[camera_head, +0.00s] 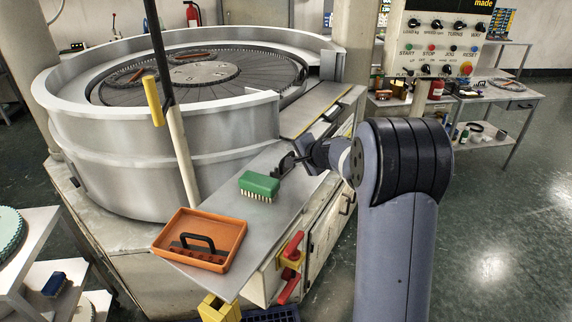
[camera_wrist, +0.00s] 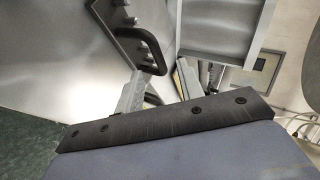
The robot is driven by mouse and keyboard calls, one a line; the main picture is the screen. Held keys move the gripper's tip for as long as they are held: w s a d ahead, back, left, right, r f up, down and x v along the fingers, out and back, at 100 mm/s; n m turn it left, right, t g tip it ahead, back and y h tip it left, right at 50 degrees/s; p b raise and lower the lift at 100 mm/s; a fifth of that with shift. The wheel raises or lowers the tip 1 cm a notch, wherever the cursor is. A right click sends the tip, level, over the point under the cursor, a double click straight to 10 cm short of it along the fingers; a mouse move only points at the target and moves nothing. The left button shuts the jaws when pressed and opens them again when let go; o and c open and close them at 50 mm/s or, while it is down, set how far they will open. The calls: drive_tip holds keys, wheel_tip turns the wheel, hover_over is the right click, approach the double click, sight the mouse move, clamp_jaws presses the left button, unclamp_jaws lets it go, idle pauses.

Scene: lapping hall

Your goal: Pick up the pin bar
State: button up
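An orange tray (camera_head: 168,236) lies at the near end of the grey metal shelf (camera_head: 225,222). In it is a bar with an arched black handle (camera_head: 198,238), which looks like the pin bar. My gripper (camera_head: 288,162) is over the shelf, behind the green brush and apart from the tray. In the wrist view, the fingers of my gripper (camera_wrist: 160,86) stand apart with a gap between them. Beyond them a black handle (camera_wrist: 148,48) shows beside short grey studs; I cannot tell whether it belongs to the pin bar. I see nothing clearly held.
The green brush (camera_head: 259,185) lies bristles down on the shelf, between tray and gripper. A large round lapping machine (camera_head: 160,130) rises on the left, with a yellow-gripped pole (camera_head: 154,101) before it. Red handles (camera_head: 291,257) stick out below the shelf's right edge.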

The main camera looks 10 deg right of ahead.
drive_tip(key=shift+x, duration=1.15)
drive_tip(key=shift+c, duration=0.2)
clamp_jaws()
drive_tip(key=shift+r, duration=0.15)
